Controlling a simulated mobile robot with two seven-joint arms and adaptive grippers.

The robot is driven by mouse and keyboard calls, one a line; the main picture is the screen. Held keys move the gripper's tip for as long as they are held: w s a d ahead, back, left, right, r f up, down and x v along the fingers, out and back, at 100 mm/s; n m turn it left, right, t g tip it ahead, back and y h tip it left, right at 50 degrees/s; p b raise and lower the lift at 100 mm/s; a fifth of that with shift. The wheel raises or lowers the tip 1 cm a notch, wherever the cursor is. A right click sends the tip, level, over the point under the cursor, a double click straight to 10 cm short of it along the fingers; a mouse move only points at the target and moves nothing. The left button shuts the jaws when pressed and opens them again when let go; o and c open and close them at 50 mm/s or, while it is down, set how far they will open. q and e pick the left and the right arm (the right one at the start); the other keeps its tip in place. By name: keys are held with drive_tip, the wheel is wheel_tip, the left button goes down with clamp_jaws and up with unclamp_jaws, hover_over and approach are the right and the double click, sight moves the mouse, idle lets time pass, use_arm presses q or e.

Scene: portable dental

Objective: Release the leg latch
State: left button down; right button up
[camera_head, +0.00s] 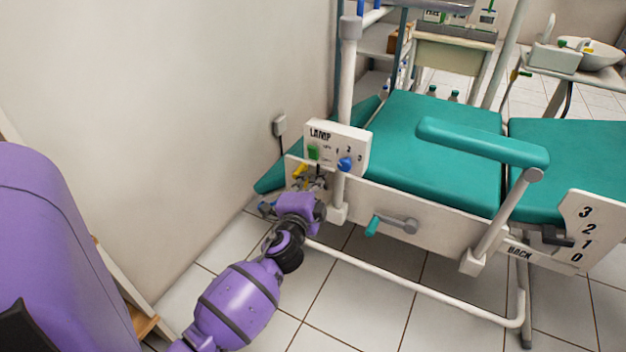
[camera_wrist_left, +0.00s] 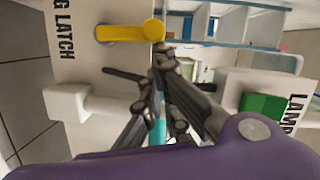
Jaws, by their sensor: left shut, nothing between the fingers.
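The leg latch is a yellow lever with a round end (camera_wrist_left: 128,33) on a white plate (camera_wrist_left: 72,35) whose visible lettering reads "G LATCH". In the head view the yellow lever (camera_head: 300,171) sits low at the near left corner of the teal dental chair, below the lamp panel. My left gripper (camera_head: 312,182) reaches up to that corner from the lower left. In the left wrist view its dark fingers (camera_wrist_left: 162,58) are shut and empty, with the tips just beside the lever's round end. I cannot tell whether they touch it. My right gripper is not in view.
The white lamp panel (camera_head: 337,148) with green and blue controls stands close above my left gripper. A teal-tipped crank (camera_head: 393,225) is on the chair's side, right of my gripper. A white wall is on the left. Tiled floor is open below the chair.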

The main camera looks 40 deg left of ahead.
use_arm(q)
drive_tip(key=s+a+n+h+p, duration=0.2)
drive_tip(key=a+n+p, duration=0.6)
drive_tip(key=a+p, duration=0.1)
drive_tip(key=shift+r+g+p, duration=0.15)
drive_tip(key=shift+g+p, duration=0.25)
drive_tip(key=shift+p, duration=0.05)
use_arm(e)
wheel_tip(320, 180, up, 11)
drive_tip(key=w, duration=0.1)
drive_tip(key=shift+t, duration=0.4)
use_arm(q)
drive_tip(key=shift+s, duration=0.1)
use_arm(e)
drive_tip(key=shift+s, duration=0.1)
